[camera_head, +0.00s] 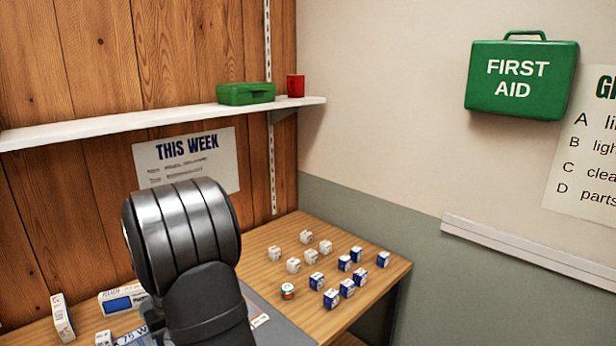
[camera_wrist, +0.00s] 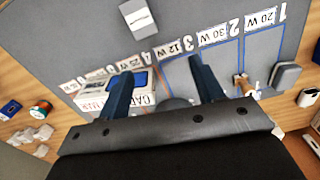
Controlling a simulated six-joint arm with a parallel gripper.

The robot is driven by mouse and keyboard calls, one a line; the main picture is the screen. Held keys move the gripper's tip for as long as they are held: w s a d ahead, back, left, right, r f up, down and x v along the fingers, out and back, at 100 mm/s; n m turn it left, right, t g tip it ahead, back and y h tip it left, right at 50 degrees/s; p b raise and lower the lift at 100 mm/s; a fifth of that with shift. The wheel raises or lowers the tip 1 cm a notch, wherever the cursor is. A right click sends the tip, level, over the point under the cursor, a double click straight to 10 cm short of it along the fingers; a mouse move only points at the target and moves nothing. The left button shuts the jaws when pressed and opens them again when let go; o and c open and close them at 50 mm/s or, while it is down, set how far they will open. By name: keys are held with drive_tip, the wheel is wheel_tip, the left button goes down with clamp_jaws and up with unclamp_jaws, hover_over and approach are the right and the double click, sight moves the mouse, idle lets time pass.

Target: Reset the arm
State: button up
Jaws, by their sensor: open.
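My gripper (camera_wrist: 158,65) is open in the wrist view, its two dark blue fingers spread wide apart. Nothing is held between them. They hang over a grey mat (camera_wrist: 190,22) with numbered, wattage-labelled bays. A white box with a blue panel (camera_wrist: 92,100) lies on the mat, partly hidden behind the left finger. In the head view my arm's metal link fills the lower middle and hides part of the bench; the gripper itself does not show there.
A white block (camera_wrist: 138,18), a grey block (camera_wrist: 286,75) and a small brown-and-black item (camera_wrist: 243,84) lie on the mat. A shelf (camera_head: 120,125) hangs above.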

drive_tip(key=s+a+f, duration=0.2)
drive_tip(key=a+f, duration=0.2)
drive_tip(key=a, duration=0.3)
drive_tip(key=shift+f, duration=0.2)
idle(1.2)
drive_tip(key=o, duration=0.4)
drive_tip(key=shift+w+r, duration=0.1)
drive_tip(key=shift+c, duration=0.2)
drive_tip(key=o, duration=0.5)
drive_tip(key=d+r, duration=0.1)
drive_tip(key=r, duration=0.1)
drive_tip(key=d+r, duration=0.1)
drive_tip(key=shift+w+d+r, duration=0.15)
drive_tip(key=shift+w+d, duration=0.15)
drive_tip(key=d+r+n, duration=0.1)
drive_tip(key=d+r, duration=0.8)
wheel_tip(320, 180, down, 10)
drive_tip(key=shift+s, duration=0.25)
drive_tip(key=shift+a+r, duration=0.1)
drive_tip(key=shift+r, duration=0.05)
wheel_tip(320, 180, up, 10)
